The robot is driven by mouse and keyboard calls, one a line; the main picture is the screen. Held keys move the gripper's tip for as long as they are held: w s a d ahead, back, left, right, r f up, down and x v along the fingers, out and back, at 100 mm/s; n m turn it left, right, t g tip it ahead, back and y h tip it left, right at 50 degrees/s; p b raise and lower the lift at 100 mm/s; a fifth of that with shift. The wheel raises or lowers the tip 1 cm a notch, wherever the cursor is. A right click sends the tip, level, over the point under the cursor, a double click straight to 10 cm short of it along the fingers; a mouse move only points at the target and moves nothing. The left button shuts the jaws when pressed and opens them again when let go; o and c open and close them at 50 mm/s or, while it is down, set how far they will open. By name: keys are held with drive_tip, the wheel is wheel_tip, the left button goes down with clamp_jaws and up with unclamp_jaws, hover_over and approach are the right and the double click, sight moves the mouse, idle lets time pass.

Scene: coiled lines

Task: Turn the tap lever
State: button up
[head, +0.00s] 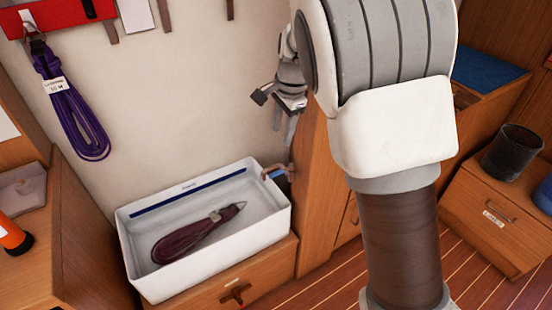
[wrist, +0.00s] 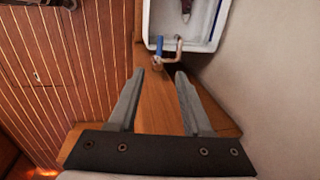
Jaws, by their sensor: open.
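The tap is small and coppery, with a blue lever (head: 277,174), and stands at the right end of a white basin. In the wrist view the blue lever (wrist: 159,46) lies ahead of the fingertips, and the bent metal spout (wrist: 178,50) is just right of it. My gripper (head: 275,110) is above the tap in the head view, apart from it. In the wrist view my gripper (wrist: 160,74) is open and empty, its two fingers spread with wooden surface between them. The tap's base is partly hard to make out.
The white basin (head: 132,250) holds a coiled maroon line (head: 190,235). A purple coiled line (head: 70,110) hangs on the wall at left. A wooden cabinet side (head: 315,190) stands right of the tap. A dark cup (head: 511,152) is at far right.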

sight(275, 173)
drive_tip(key=w+f+b, duration=0.1)
drive_tip(key=f, duration=0.4)
drive_tip(key=w+a+f+b, duration=0.1)
drive_tip(key=f, duration=0.5)
drive_tip(key=a+f+b, duration=0.1)
drive_tip(key=f, duration=0.5)
drive_tip(key=shift+w+b, duration=0.35)
drive_tip(key=shift+w, duration=0.05)
drive_tip(key=shift+c, duration=0.2)
clamp_jaws()
